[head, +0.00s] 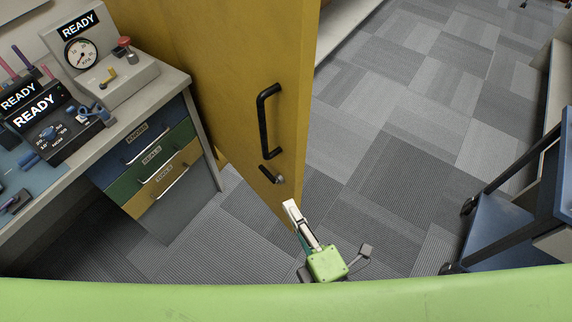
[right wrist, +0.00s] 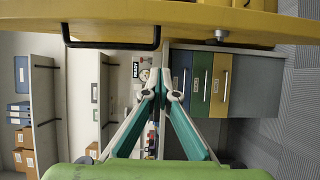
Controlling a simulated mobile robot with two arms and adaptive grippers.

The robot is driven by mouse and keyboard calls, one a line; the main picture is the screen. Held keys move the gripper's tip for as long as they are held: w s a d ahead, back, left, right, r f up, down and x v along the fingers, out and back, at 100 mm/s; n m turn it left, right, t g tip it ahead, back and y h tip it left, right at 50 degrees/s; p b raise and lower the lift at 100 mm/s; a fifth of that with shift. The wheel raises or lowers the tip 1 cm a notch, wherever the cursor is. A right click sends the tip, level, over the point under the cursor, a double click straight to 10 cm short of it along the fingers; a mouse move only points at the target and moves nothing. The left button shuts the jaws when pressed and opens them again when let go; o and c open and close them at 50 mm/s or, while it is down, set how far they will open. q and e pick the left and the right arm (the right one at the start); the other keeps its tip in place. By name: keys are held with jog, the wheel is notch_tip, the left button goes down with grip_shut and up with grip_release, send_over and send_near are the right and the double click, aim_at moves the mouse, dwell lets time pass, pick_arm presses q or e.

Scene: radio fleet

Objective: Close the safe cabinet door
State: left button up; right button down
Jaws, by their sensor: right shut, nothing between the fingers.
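The yellow cabinet door (head: 235,60) stands open in the head view, with a black bar handle (head: 264,122) and a small lock knob (head: 279,179) below it. My right gripper (head: 292,208) is just below the lock knob in the picture, near the door's free edge. In the right wrist view the door (right wrist: 200,18) runs across the top, with its handle (right wrist: 112,44) at upper left. The right gripper's teal fingers (right wrist: 162,86) are shut with nothing between them, apart from the handle in that picture. My left gripper is not in view.
A workbench (head: 172,82) with READY devices and coloured drawers (head: 160,165) stands left of the door. A blue cart (head: 510,235) stands at the right. Grey carpet (head: 410,110) between the door and the cart is clear.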

aim_at(280, 153)
jog(key=p+x, duration=0.1)
jog(key=x, duration=0.2)
jog(key=d+p+x, duration=0.1)
jog(key=x, duration=0.3)
jog(key=w+d+r+p+x, duration=0.1)
jog(key=x, duration=0.2)
jog(key=shift+w, duration=0.35)
jog(key=shift+w+d+f+p, duration=0.15)
jog(key=shift+w+d+p, duration=0.25)
jog(key=shift+d, duration=0.15)
jog(key=shift+d, duration=0.1)
